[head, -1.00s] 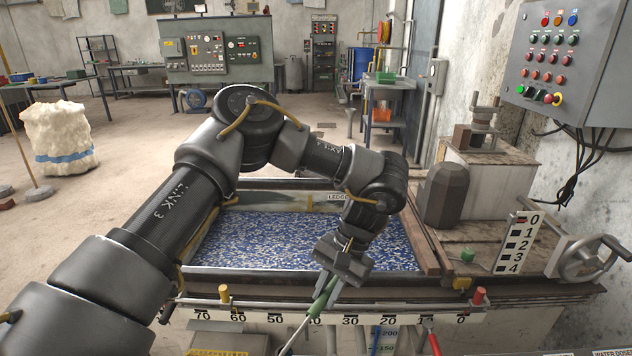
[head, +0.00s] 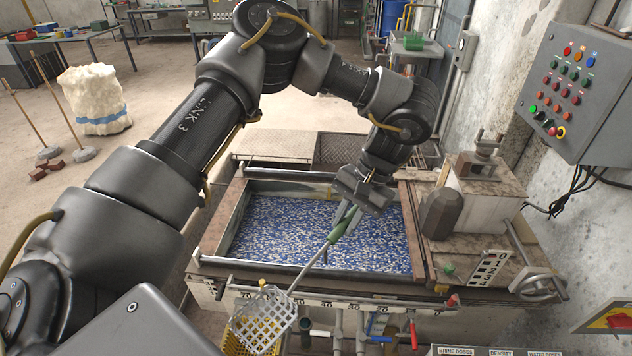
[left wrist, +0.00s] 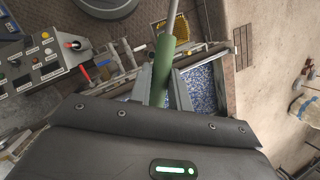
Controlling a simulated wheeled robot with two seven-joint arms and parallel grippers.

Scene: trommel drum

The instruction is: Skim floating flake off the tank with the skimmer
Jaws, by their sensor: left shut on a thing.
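The skimmer has a pale perforated head (head: 264,319), a thin metal shaft and a green handle (head: 344,224). My left gripper (head: 347,216) is shut on the green handle, above the tank. The handle also shows between the fingers in the left wrist view (left wrist: 162,68). The shaft slopes down and left, so the head hangs outside the tank's front rail, in front of a yellow basket (head: 236,345) in the picture. I cannot tell whether they touch. The tank (head: 230,221) holds blue and white flake (head: 290,235), partly hidden by my arm. My right gripper is not in view.
A numbered scale and a rail (head: 345,301) run along the tank's front, with red and blue valve handles below. A control box (head: 575,85) hangs on the right wall.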

